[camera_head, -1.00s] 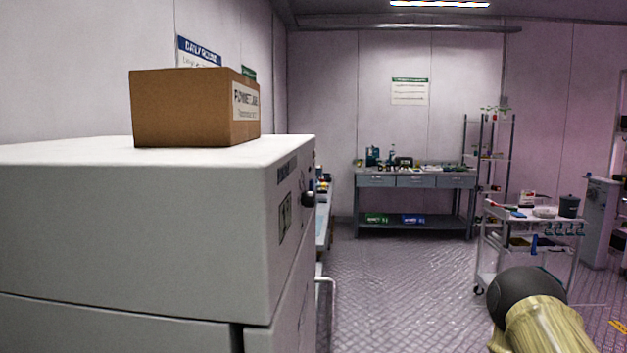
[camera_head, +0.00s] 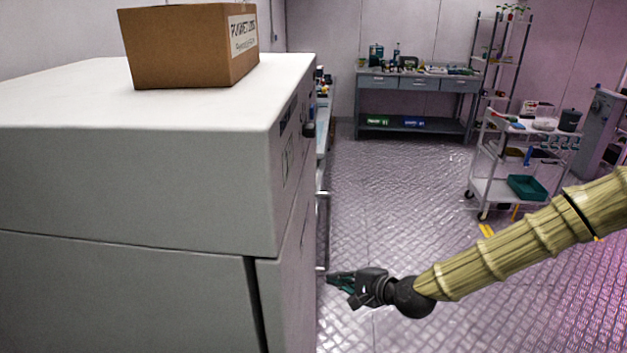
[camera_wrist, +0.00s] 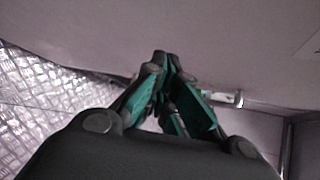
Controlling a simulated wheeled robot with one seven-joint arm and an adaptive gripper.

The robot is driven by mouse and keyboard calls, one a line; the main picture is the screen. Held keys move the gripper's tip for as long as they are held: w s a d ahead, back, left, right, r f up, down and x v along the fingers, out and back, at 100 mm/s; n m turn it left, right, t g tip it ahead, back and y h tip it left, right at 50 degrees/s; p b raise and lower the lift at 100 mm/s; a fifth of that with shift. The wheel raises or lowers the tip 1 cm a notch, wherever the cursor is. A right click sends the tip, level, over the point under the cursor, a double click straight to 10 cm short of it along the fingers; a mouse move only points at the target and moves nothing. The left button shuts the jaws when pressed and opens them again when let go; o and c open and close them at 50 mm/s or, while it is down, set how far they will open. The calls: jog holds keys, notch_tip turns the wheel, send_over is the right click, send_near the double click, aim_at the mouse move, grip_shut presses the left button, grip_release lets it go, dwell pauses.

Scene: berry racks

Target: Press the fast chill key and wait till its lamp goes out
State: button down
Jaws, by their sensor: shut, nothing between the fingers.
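The large white cabinet (camera_head: 130,190) fills the left of the head view, seen from its side. Its front face is very foreshortened, with dark panels (camera_head: 288,150) and a dark knob (camera_head: 308,130) near the top. I cannot make out the fast chill key or its lamp. My gripper (camera_head: 335,281) is in front of the cabinet's lower front, shut and empty, well below the panels. In the wrist view my gripper's green-padded fingers (camera_wrist: 163,75) meet at their tips before a plain pale surface; I cannot tell whether they touch it.
A cardboard box (camera_head: 180,48) stands on the cabinet top. A workbench (camera_head: 412,85) is at the back wall. A wheeled cart (camera_head: 490,190) with a green tray (camera_head: 527,187) stands at the right. The floor (camera_head: 400,190) between is clear.

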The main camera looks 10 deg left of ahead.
aim_at(312, 112)
jog(key=w+d+r+m+t+y+p, duration=0.1)
jog(key=w+r, duration=0.3)
jog(key=r, duration=0.8)
jog(key=w+d+r+m+t+y+p, duration=0.1)
jog(key=w+d+r+m+t+p, duration=0.1)
jog(key=r, duration=1.1)
jog(key=w+d+r+m+t+y+p, duration=0.1)
jog(key=w+r, duration=0.5)
jog(key=r, duration=0.7)
jog(key=shift+w+d+r+m+t+p, duration=0.15)
jog(key=shift+w+d+m+t+p, duration=0.3)
jog(key=shift+d+t+p, duration=0.4)
jog(key=shift+s+a, duration=0.1)
jog(key=a+p, duration=0.1)
jog(key=a, duration=0.7)
jog(key=shift+a, duration=0.3)
jog(key=shift+a, duration=0.1)
jog(key=shift+a, duration=0.4)
